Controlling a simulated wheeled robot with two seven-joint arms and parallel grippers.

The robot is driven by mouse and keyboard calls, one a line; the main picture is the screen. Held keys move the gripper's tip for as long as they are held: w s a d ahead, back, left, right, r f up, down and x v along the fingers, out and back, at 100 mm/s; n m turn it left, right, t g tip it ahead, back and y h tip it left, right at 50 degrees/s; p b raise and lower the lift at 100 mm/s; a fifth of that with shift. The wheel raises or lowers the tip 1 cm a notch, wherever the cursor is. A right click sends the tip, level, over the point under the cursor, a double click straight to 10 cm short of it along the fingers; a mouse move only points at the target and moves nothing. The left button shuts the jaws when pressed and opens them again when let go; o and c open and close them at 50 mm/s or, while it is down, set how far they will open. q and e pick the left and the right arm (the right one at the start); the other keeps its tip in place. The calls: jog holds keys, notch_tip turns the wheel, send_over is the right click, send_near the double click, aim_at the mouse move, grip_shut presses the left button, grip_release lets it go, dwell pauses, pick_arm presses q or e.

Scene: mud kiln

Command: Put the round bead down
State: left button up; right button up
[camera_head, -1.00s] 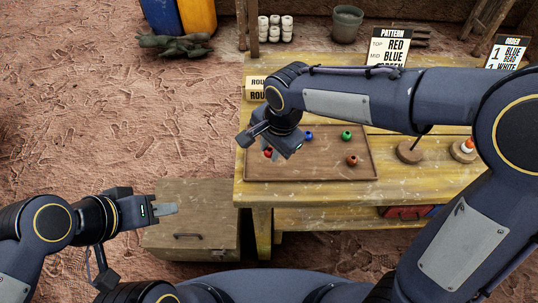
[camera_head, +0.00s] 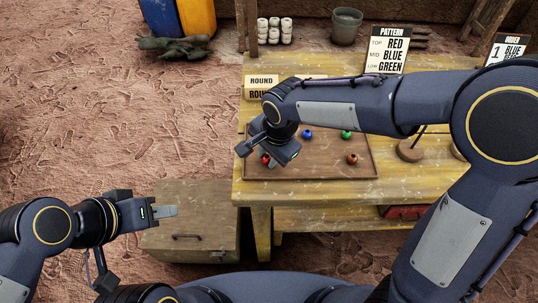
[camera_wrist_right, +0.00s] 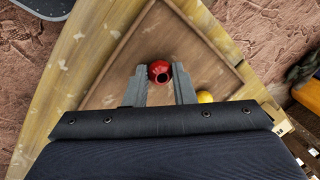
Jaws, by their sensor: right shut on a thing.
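A round red bead (camera_head: 265,159) shows just under my right gripper (camera_head: 267,153) in the head view. In the right wrist view the red bead (camera_wrist_right: 159,73), with a dark hole, sits between the tips of my right gripper (camera_wrist_right: 160,82), which is shut on it. It is over the left part of the brown tray (camera_head: 310,174); I cannot tell whether it touches the tray floor. A "ROUND" label (camera_head: 261,81) stands behind, partly hidden by my right arm. My left gripper (camera_head: 168,211) is away from the table, over the crate at lower left; its finger gap is not clear.
On the tray are a blue bead (camera_head: 307,134), a green bead (camera_head: 346,134) and a reddish-brown bead (camera_head: 352,159). A yellow bead (camera_wrist_right: 205,97) shows in the wrist view. A pattern card (camera_head: 386,51) and a round wooden base (camera_head: 410,151) stand right.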

jog(key=o, duration=0.7)
jog(key=shift+s+d+f, duration=0.1)
jog(key=shift+s+f, duration=0.15)
jog(key=shift+f, duration=0.45)
jog(key=shift+c, duration=0.2)
jog(key=shift+r+p, duration=0.3)
jog(key=shift+r, duration=0.05)
jog(key=p+v, duration=0.2)
jog(key=v, duration=1)
jog(key=shift+w+r, duration=0.3)
jog(key=shift+r, duration=0.2)
jog(key=s+d+n+t+y, duration=0.1)
jog(key=s+d+n, duration=0.15)
jog(key=d, duration=0.35)
jog(key=s+d+n+y, duration=0.1)
jog(key=s+d, duration=0.3)
jog(key=d, duration=0.3)
jog(key=s+d+f+n+t, duration=0.2)
jog(key=s+d+f+n, duration=0.1)
jog(key=s, duration=0.6)
jog(key=shift+d+f+n+t, duration=0.15)
jog(key=shift+d+n+t, duration=0.3)
jog(key=shift+d, duration=0.6)
jog(key=shift+s, duration=0.1)
